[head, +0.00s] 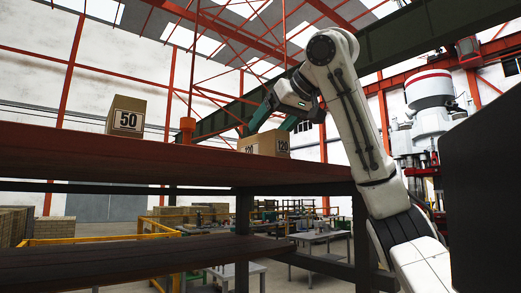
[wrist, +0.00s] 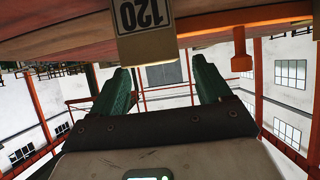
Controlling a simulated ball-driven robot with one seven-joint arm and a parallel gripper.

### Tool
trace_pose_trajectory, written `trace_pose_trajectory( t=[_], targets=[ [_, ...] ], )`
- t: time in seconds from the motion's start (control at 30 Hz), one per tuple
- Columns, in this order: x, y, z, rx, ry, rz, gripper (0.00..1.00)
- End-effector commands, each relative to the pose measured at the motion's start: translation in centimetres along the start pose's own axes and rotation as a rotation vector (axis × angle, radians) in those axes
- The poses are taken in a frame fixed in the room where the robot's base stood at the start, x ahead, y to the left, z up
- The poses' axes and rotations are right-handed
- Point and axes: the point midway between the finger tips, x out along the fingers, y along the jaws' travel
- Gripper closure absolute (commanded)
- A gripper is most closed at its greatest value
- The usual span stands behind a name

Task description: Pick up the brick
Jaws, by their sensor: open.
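No thing is marked plainly as a brick; two tan, brick-like blocks stand on the red-brown shelf top (head: 190,160). One, labelled 120 (head: 265,144), is near the shelf's right part, just below my gripper (head: 268,124). The other, labelled 50 (head: 126,115), stands upright further left. My gripper has green fingers, spread apart with nothing between them. In the wrist view, which is upside down, the 120 block (wrist: 146,46) lies at the top, just past the fingertips of my gripper (wrist: 160,72). I cannot tell whether they touch it.
An orange peg-like thing (head: 187,129) stands on the shelf between the blocks; it also shows in the wrist view (wrist: 241,60). The shelf top between the 50 block and the peg is clear. A lower shelf (head: 120,262) lies beneath. Tables and yellow railings stand behind.

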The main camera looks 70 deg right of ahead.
Motion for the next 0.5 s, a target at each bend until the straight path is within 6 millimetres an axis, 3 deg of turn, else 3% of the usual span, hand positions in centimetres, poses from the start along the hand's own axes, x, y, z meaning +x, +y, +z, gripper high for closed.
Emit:
trace_pose_trajectory(
  t=[0.3,0.5],
  targets=[
    [4.0,0.2,-0.3,0.002,-0.002,0.000,0.22],
    [5.1,0.1,-0.1,0.001,0.000,-0.001,0.22]
  ],
)
